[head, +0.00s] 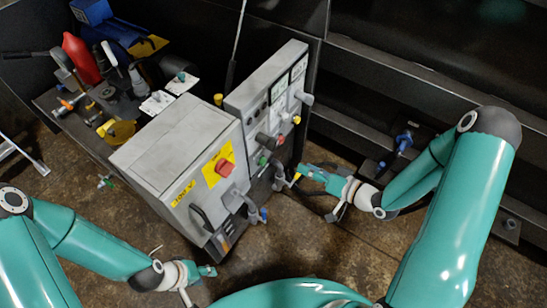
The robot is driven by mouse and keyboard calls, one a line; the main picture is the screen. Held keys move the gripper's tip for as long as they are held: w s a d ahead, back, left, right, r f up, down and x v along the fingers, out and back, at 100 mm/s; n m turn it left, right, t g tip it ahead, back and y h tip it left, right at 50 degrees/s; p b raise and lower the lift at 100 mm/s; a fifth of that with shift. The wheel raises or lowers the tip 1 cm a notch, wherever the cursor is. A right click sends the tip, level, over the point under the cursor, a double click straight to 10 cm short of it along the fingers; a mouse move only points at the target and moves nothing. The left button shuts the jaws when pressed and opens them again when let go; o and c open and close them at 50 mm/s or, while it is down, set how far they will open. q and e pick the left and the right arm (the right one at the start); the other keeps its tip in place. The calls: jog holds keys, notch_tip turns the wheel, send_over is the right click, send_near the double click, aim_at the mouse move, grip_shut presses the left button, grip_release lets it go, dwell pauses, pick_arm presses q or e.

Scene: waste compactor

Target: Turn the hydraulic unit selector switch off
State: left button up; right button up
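The hydraulic unit is a grey cabinet (165,150) with a taller control panel (243,100) on its right. A red rotary switch (224,168) sits on a yellow plate on the cabinet front. My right gripper (303,171) is beside the panel's lower right edge; contact is unclear. My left gripper (204,274) is low in front of the cabinet, apart from it. Both sets of fingers are too small to read.
A dark bench (52,103) at the left holds a red bottle (81,58), a yellow item (117,132) and tools. A blue box (92,12) stands behind. Dark metal walls and a blue-handled valve (404,140) are at the right. The brown floor (290,240) in front is mostly clear.

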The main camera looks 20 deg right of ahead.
aim_at(273, 146)
jog(key=w+a+y, duration=0.1)
jog(key=w+a, duration=0.1)
jog(key=w, duration=0.1)
jog(key=w+a+r+t+y+b, duration=0.1)
jog(key=w+a, duration=0.2)
jog(key=w, duration=0.1)
jog(key=w+a+n+y+b, duration=0.1)
jog(key=w+a, duration=0.1)
jog(key=w, duration=0.1)
jog(key=shift+w+a+r+t, duration=0.25)
jog(key=shift+a+r+t, duration=0.05)
jog(key=shift+r+t, duration=0.1)
pick_arm(q)
notch_tip(273, 146, down, 4)
jog(key=shift+r, duration=0.25)
pick_arm(e)
grip_shut()
